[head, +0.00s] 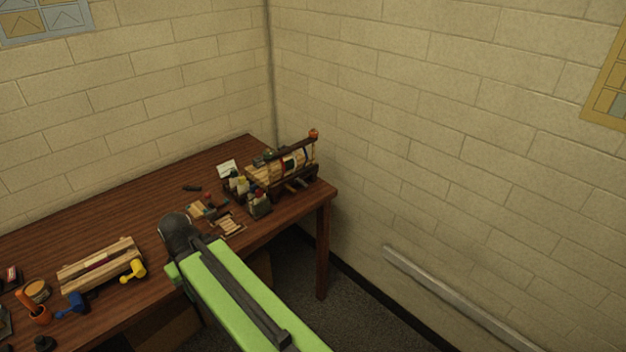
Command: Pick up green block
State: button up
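I cannot make out a green block among the small items on the brown wooden table (130,212). The large light-green part with a dark strip that reaches up from the bottom is my own arm, ending in a dark rounded joint over the table's front edge. My arm hides part of the table and the floor behind it. My gripper is not visible in the head view.
A dark rack with a wooden roll (283,168) stands at the table's right end, with small bottles (240,184) beside it. A slatted wooden piece (101,266), a yellow tool (133,271), a blue tool (72,304) and an orange cup (36,311) sit at left. Walls close the corner behind.

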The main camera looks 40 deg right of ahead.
aim_at(288, 163)
jog(key=u, duration=0.1)
jog(key=k, duration=0.25)
jog(key=z, duration=1.1)
jog(key=i, duration=1)
jog(key=u, duration=4.55)
jog(key=i, duration=0.1)
jog(key=z, duration=2.8)
jog(key=k, duration=1.25)
jog(key=z, duration=1.3)
